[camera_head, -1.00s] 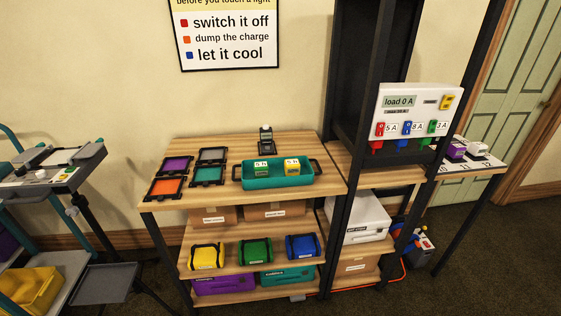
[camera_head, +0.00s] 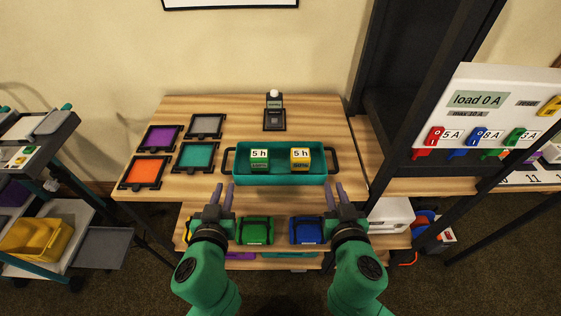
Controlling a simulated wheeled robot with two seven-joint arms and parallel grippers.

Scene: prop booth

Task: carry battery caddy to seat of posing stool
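The battery caddy, a teal tray with a dark handle at each end (camera_head: 277,177), sits on the wooden shelf top. It holds a green-and-white block (camera_head: 259,159) and a yellow-and-white block (camera_head: 301,158), both marked "5 h". My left gripper (camera_head: 224,188) is open and empty just in front of the caddy's left end. My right gripper (camera_head: 335,188) is open and empty just in front of its right end. Neither gripper appears to touch the caddy. I see no posing stool.
Purple (camera_head: 160,138), grey (camera_head: 204,126), orange (camera_head: 146,172) and teal (camera_head: 196,156) framed panels lie left of the caddy. A small dark device (camera_head: 274,118) stands behind it. Green (camera_head: 254,230) and blue (camera_head: 307,230) cases sit on the shelf below. A dark rack post stands at right.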

